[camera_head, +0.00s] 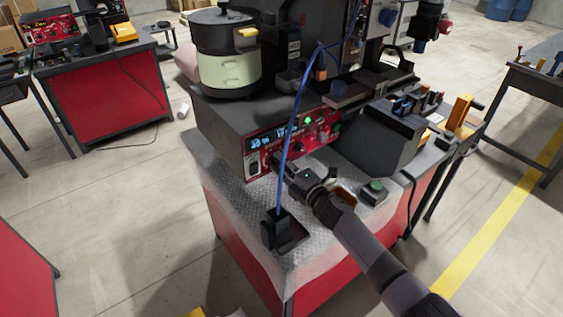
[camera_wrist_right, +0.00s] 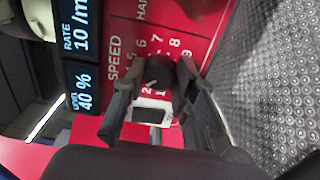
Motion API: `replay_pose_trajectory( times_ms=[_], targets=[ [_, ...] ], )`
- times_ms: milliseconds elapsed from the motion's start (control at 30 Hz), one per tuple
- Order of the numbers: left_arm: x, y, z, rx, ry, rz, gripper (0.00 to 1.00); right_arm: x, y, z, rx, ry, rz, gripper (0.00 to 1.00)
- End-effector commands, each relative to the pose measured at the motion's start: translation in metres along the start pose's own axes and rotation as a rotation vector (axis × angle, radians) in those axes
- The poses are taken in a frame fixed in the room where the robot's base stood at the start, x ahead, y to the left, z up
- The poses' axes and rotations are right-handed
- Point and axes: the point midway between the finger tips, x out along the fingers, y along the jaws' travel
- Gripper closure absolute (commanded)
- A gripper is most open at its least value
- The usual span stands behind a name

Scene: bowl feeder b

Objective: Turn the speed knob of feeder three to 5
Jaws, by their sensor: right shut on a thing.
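The feeder's red control panel (camera_head: 321,145) is on the front of a dark box below a bowl (camera_head: 228,75). In the right wrist view, a dark speed knob (camera_wrist_right: 159,71) sits on the panel beside the word SPEED, with printed numbers around it. My right gripper (camera_head: 284,164) reaches the panel; in the wrist view its two fingers (camera_wrist_right: 160,85) are shut on the knob from both sides. The knob's pointer cannot be read clearly. The display (camera_wrist_right: 80,60) shows RATE 10/m and LEVEL 40 %. My left gripper is out of view.
A blue cable runs down in front of the panel to a black holder (camera_head: 284,233) on the textured grey mat (camera_head: 228,183). A small box with a green button (camera_head: 374,188) stands right of my right gripper. A dark sloped unit (camera_head: 375,137) is behind it.

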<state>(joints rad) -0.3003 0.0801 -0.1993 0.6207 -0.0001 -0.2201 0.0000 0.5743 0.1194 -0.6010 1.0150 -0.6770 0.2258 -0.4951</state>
Motion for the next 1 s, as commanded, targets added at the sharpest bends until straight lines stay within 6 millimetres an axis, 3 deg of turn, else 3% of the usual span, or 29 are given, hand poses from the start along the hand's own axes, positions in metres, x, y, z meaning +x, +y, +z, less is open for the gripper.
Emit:
replay_pose_trajectory(
  times_ms=[1000],
  targets=[
    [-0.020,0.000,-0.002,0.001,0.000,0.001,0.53,-0.001,-0.004,-0.001,0.894,-0.002,-0.003,1.00]
  ],
)
